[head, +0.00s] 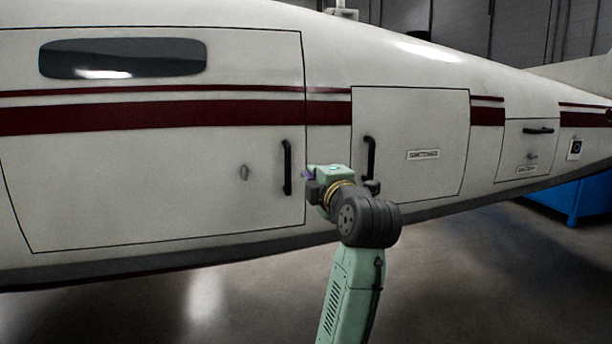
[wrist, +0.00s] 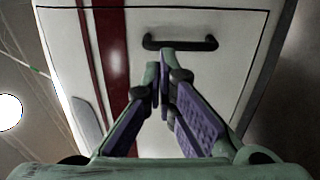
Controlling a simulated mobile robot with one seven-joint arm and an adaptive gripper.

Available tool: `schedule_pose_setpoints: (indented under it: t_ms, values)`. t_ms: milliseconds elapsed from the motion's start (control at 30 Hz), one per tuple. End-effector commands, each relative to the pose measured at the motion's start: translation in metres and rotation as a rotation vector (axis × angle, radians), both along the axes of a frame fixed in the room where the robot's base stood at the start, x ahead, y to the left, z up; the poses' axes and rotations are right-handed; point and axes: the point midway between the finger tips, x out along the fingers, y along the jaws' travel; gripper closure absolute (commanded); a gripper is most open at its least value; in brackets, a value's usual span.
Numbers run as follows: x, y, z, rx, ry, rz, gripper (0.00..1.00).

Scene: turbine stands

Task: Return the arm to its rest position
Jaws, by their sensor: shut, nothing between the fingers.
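My arm rises from the lower middle of the head view, and my gripper (head: 310,175) is near the white aircraft side, between two door handles. In the wrist view my gripper (wrist: 161,86) has its purple-padded fingers brought together at the tips, with nothing between them. Beyond the fingertips is the large left door with a black handle (wrist: 180,43). That handle also shows in the head view (head: 287,167), just left of my gripper. The fingers appear apart from the handle; the exact distance is unclear.
The aircraft side carries the large door (head: 130,185) with a dark window, a middle door (head: 430,120) with its own handle (head: 370,157), and a small hatch (head: 515,150). All look closed. A blue stand (head: 575,200) is at the far right. Visible floor in front is clear.

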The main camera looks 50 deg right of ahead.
Motion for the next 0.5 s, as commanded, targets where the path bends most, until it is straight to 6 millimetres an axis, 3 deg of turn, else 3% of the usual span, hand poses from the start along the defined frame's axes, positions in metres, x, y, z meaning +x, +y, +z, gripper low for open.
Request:
schedule_pose_setpoints:
  t_ms: [300, 433, 500]
  values:
    - [-0.012, 0.006, 0.0, 0.001, 0.001, 0.001, 1.0]
    - [-0.011, 0.007, 0.0, 0.001, 0.001, 0.002, 1.0]
    - [0.0, 0.015, 0.001, 0.004, -0.013, 0.017, 1.0]
